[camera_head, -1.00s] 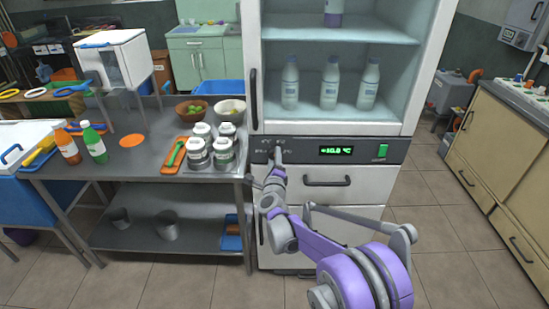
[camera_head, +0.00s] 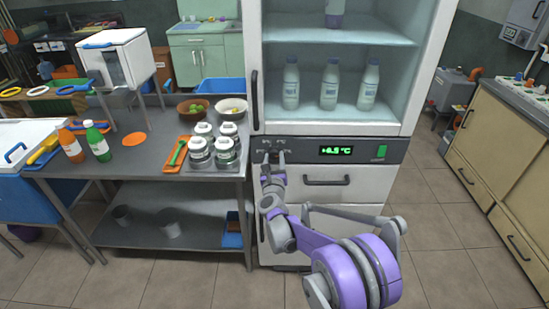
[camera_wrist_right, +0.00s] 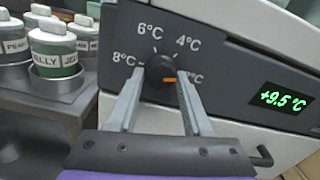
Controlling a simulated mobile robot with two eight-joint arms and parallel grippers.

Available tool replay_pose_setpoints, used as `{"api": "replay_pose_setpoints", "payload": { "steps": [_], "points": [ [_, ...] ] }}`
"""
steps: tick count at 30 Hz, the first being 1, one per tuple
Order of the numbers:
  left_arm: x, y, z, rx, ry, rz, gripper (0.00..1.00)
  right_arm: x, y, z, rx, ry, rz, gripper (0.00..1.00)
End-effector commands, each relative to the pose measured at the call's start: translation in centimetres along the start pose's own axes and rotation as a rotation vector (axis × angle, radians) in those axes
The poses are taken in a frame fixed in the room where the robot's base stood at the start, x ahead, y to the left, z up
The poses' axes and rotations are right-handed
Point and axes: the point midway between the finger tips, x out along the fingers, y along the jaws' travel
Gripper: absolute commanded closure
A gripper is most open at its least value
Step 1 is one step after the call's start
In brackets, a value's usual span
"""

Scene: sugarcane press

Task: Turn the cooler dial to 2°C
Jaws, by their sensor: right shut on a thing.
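The cooler (camera_head: 396,150) is a tall white cabinet with a dark control panel under its glass-fronted upper part. Its black round dial (camera_wrist_right: 159,68) shows in the right wrist view, ringed by the marks 8°C, 6°C, 4°C and a lowest right mark partly hidden by a finger. The dial's orange pointer lies nearly level and points right, toward that partly hidden mark. The green display (camera_wrist_right: 282,100) reads +9.5 °C. My right gripper (camera_wrist_right: 161,80) has its fingers on either side of the dial, shut on it. It also shows at the panel (camera_head: 272,158). My left gripper is out of view.
A steel table (camera_head: 110,160) with jars (camera_head: 224,152), bowls and bottles stands left of the cooler. Several white bottles (camera_head: 329,84) stand inside the cooler. A drawer handle (camera_head: 326,182) sticks out below the panel. Beige cabinets (camera_head: 500,150) stand at the right, with open floor between.

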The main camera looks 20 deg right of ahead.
Motion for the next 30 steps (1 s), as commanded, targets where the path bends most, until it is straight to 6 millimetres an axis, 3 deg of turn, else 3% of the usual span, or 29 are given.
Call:
{"api": "replay_pose_setpoints", "payload": {
  "steps": [12, 28, 29, 30],
  "points": [
    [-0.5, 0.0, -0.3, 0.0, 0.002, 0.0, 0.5, -0.04, 0.1, -0.02, 0.184, 0.0, 0.001, 1.0],
    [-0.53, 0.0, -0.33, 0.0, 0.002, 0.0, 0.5, -0.03, 0.12, -0.04, 0.208, 0.001, 0.001, 1.0],
    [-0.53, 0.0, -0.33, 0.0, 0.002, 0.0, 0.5, -0.03, 0.12, -0.04, 0.208, 0.001, 0.001, 0.48],
    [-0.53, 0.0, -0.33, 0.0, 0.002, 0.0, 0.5, -0.03, 0.12, -0.04, 0.208, 0.001, 0.001, 0.41]
  ]
}}
